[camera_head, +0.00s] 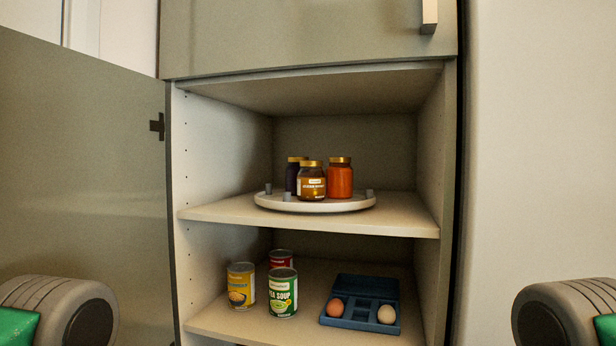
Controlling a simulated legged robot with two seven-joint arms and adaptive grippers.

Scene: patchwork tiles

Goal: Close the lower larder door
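The lower larder door (80,190) stands wide open on the left, swung out from the cabinet. Its inner face shows, and a dark hinge (158,126) joins it to the cabinet's left wall. The door's free edge is outside the picture. Rounded grey parts of my own arms show at the lower left and lower right corners. The left one is in front of the open door and the right one is in front of the pale surface at the right. Neither gripper's fingers can be seen.
A round turntable (316,204) with several jars stands on the upper shelf (410,222). Several cans and a blue egg tray (362,290) with two eggs sit on the lower shelf (318,331). The closed upper door (300,35) has a metal handle (429,14).

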